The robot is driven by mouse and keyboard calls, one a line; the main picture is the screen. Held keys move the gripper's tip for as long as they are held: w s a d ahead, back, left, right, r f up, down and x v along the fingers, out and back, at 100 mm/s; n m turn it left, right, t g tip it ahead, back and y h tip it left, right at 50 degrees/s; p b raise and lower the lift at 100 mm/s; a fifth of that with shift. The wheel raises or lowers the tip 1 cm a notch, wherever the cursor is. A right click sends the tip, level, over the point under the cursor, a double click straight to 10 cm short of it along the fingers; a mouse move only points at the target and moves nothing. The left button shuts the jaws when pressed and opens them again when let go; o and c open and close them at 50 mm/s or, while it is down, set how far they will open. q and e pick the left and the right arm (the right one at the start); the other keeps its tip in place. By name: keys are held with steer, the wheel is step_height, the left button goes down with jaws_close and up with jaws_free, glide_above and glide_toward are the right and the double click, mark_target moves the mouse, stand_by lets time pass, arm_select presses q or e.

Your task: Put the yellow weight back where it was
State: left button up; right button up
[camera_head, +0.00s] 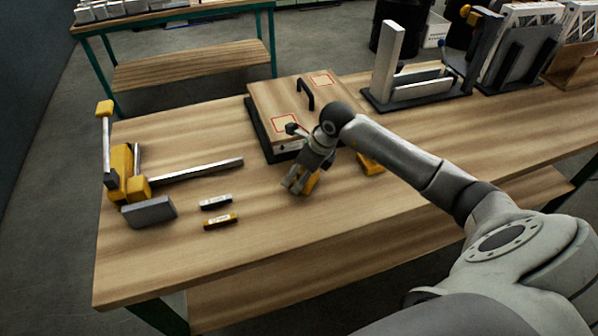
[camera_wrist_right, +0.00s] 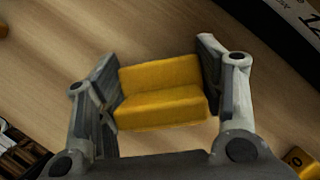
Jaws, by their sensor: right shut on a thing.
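My right gripper (camera_head: 298,186) is over the middle of the wooden table, in front of the wooden box. Its fingers are shut on a yellow weight (camera_head: 312,183), which is partly hidden by them in the head view. In the right wrist view the yellow weight (camera_wrist_right: 160,105) shows as a stepped block between the two finger pads. I cannot tell if it touches the table. A second yellow block (camera_head: 371,163) stands on the table to the right, partly hidden by my arm. My left gripper is not in view.
A wooden box (camera_head: 270,97) with a black handle stands behind the gripper. A clamp-like tool (camera_head: 122,165) with yellow parts lies at left. A dark bar (camera_head: 216,202) and a yellow-and-dark bar (camera_head: 220,221) lie between. Metal stands (camera_head: 417,88) stand at back right. The front table area is clear.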

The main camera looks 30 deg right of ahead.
steer(key=shift+w, duration=0.1)
steer(key=o, duration=1.8)
steer(key=shift+f, duration=0.1)
steer(key=shift+c, duration=0.2)
steer(key=shift+r, duration=0.3)
steer(key=b+v, duration=0.2)
steer(key=v, duration=0.9)
steer(key=shift+s+r, duration=0.3)
steer(key=shift+d, duration=0.1)
